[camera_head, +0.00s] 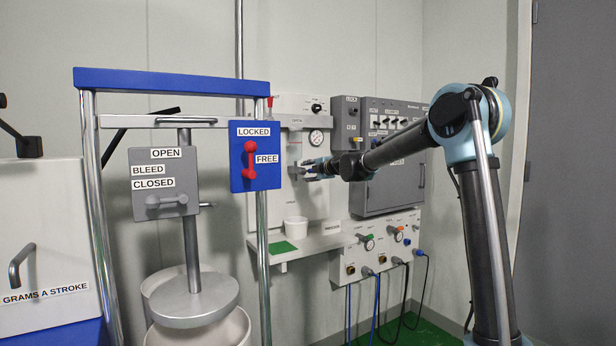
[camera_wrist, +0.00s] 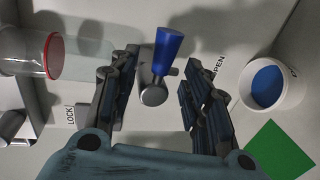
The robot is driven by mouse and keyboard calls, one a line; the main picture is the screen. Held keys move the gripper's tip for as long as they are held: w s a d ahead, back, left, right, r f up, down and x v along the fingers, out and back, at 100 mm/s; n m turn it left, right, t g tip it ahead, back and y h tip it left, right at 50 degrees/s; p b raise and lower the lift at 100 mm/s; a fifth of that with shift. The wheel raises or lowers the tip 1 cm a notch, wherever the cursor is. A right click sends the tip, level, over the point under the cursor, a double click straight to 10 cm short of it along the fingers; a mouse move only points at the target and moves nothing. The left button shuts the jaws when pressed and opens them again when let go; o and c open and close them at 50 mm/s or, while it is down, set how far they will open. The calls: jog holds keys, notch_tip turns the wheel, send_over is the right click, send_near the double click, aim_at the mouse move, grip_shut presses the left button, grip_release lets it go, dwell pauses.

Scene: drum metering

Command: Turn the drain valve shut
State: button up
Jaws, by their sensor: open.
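A valve with a blue tapered handle (camera_wrist: 168,48) and a grey round hub (camera_wrist: 153,95) shows in the wrist view, which I take to be the drain valve. The handle points toward the top of that view, tilted slightly right. My gripper (camera_wrist: 163,65) is open, with one finger on each side of the handle and visible gaps on both sides. In the head view my gripper (camera_head: 309,169) is at the pale back panel (camera_head: 310,195), beside a small grey fitting (camera_head: 295,171). The blue handle is not clearly visible there.
A white cup (camera_head: 295,226) and green mat (camera_head: 285,247) are below my gripper on the shelf. The cup (camera_wrist: 275,87) shows blue inside. A red-rimmed clear cylinder (camera_wrist: 28,53) is left in the wrist view. A blue LOCKED/FREE plate (camera_head: 255,172) stands left of my gripper.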

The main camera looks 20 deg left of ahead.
jog(key=v, duration=1)
jog(key=shift+s, duration=0.1)
jog(key=s+d+f+m+g+h, duration=0.1)
jog(key=s+d+f+m+h, duration=0.1)
jog(key=s+d+f+m, duration=0.45)
jog(key=s+d+f+m+g+h, duration=0.2)
jog(key=s+d+f, duration=0.2)
jog(key=s+d, duration=0.5)
jog(key=s+d+f+m+g+h, duration=0.1)
jog(key=s+d+f+m, duration=0.35)
jog(key=d, duration=0.65)
jog(key=s+d+f+m+g+h, duration=0.2)
jog(key=s+d+f+m+h, duration=0.1)
jog(key=s+d+f+m, duration=0.4)
jog(key=s+d+f+m+g+h, duration=0.2)
jog(key=s+d+f+m, duration=0.5)
jog(key=s+d+f, duration=0.6)
jog(key=s+f+h, duration=0.1)
jog(key=s, duration=0.5)
jog(key=shift+d+f+m+h, duration=0.3)
jog(key=shift+f+h, duration=0.1)
